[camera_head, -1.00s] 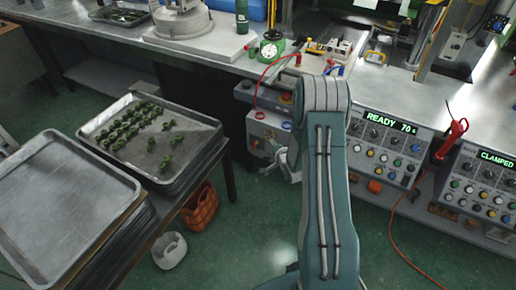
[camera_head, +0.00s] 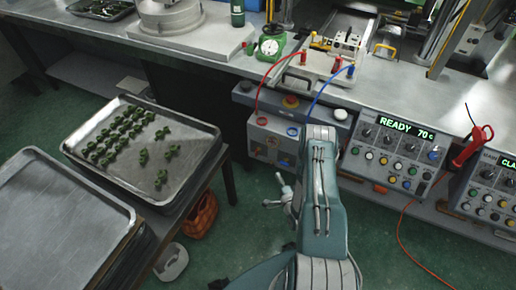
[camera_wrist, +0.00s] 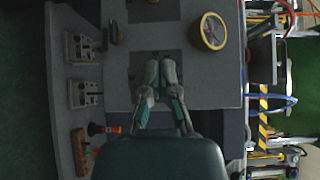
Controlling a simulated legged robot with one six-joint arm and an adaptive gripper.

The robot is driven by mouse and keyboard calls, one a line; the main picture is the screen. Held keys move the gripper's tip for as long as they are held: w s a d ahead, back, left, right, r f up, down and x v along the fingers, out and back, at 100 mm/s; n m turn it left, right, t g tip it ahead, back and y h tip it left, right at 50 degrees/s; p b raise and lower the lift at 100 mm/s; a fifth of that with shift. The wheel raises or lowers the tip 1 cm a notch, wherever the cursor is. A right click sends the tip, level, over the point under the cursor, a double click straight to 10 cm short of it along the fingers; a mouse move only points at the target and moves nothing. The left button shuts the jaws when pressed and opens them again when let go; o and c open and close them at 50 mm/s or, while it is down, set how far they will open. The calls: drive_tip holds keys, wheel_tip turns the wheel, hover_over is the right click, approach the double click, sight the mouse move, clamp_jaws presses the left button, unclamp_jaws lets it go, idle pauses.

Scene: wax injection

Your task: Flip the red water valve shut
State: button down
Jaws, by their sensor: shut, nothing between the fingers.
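The water box (camera_head: 282,150) is a pale unit under the bench edge, with a red disc (camera_head: 261,121) and a blue disc (camera_head: 292,131). A red hose (camera_head: 264,90) and a blue hose (camera_head: 322,88) run to it. Small reddish parts (camera_head: 257,150) show on its front; I cannot tell whether one is the red valve handle or how it is set. My gripper (camera_head: 279,184) is just below and in front of the box, apart from it, shut and empty. In the wrist view my gripper (camera_wrist: 158,70) points at a grey panel; I cannot make out the red valve there.
A control box reading READY (camera_head: 392,150) stands to the right. A trolley tray with green pieces (camera_head: 185,185) is at left. Green floor (camera_head: 250,215) is open around my gripper.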

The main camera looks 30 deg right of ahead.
drive_tip(key=shift+s+a, duration=0.1)
drive_tip(key=shift+a, duration=0.1)
approach(257, 152)
drive_tip(key=w+d, duration=0.4)
drive_tip(key=shift+d+f, duration=0.1)
drive_tip(key=shift+w+a, duration=0.6)
drive_tip(key=shift+w, duration=0.3)
drive_tip(key=shift+w+a, duration=0.6)
drive_tip(key=shift+w, duration=0.25)
